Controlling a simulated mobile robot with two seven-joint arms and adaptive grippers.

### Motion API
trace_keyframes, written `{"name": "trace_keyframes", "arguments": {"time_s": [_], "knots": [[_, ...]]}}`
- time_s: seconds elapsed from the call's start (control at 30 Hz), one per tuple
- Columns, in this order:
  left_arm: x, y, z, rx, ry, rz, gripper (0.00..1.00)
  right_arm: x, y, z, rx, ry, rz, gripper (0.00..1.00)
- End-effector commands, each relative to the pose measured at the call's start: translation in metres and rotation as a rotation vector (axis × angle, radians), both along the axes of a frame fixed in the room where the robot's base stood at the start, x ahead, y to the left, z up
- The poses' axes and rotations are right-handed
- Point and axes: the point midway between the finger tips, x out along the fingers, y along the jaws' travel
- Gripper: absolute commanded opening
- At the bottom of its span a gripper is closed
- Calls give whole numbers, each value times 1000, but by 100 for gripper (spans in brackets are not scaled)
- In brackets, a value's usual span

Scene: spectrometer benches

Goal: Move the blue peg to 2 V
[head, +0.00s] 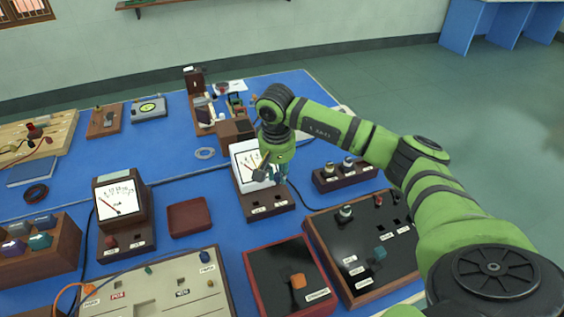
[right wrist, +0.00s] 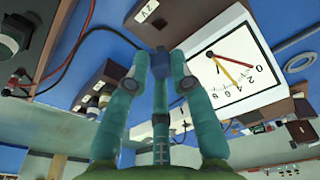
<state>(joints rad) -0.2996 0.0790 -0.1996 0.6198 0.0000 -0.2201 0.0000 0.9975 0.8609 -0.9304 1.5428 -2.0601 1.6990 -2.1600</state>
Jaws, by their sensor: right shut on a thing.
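My right gripper (head: 277,176) is over the front of the middle meter (head: 247,158), just above its brown base (head: 262,206). In the right wrist view its fingers (right wrist: 159,60) are closed together on a small dark blue piece, the blue peg (right wrist: 160,45). In the head view the peg is hard to make out between the fingers. A "2 V" label (right wrist: 149,12) shows on the meter's base near the peg. I cannot tell whether the peg touches the base. My left gripper is not in view.
Another meter (head: 120,198) stands to the left, with a brown block (head: 189,217) between. A terminal strip (head: 345,175) is close on the right. A black panel (head: 365,250) and a red-edged box (head: 287,277) are in front. Cables lie on the blue table.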

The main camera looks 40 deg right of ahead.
Motion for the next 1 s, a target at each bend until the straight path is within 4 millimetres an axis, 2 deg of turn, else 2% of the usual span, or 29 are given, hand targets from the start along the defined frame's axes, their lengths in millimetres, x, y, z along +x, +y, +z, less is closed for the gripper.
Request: {"name": "trace_keyframes", "arguments": {"time_s": [0.37,1.0], "knots": [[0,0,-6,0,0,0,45,0,1,-11,-1,-1,20,1],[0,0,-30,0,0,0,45,0,1,-50,-1,0,18,1]]}}
